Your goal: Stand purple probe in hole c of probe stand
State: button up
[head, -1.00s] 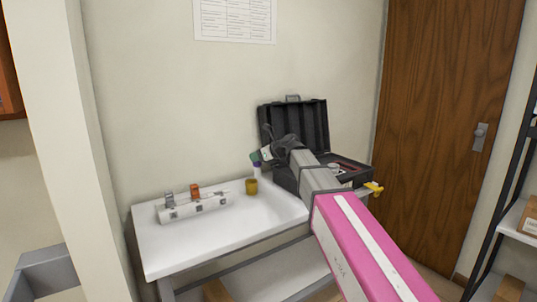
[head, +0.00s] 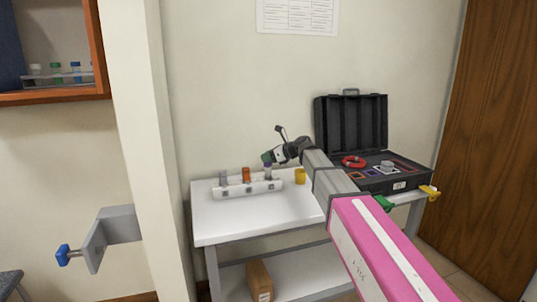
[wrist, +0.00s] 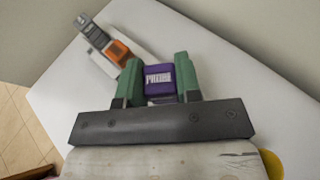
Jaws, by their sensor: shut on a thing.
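The purple probe (wrist: 159,79) is between the green fingers of my gripper (wrist: 159,82) in the wrist view. In the head view my gripper (head: 267,158) holds the probe (head: 268,172) upright at the right part of the white probe stand (head: 262,190). I cannot tell whether its lower end is in a hole or just above or behind the stand. A grey probe (head: 223,178) and an orange probe (head: 246,175) stand in the same stand, to the left. Hole letters are too small to read.
A yellow cup (head: 300,177) stands on the white table (head: 225,222) just right of the stand. An open black case (head: 350,125) lies at the table's right, with a red ring (head: 353,161) in it. The table's front is clear. A wall clamp (head: 105,238) sticks out at left.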

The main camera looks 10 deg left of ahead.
aim_at(271, 166)
jog(key=shift+f, duration=1.95)
jog(key=shift+f, duration=0.6)
jog(key=o, duration=0.7)
jog(key=shift+c, duration=0.2)
jog(key=v, duration=1.1)
jog(key=shift+d, duration=0.15)
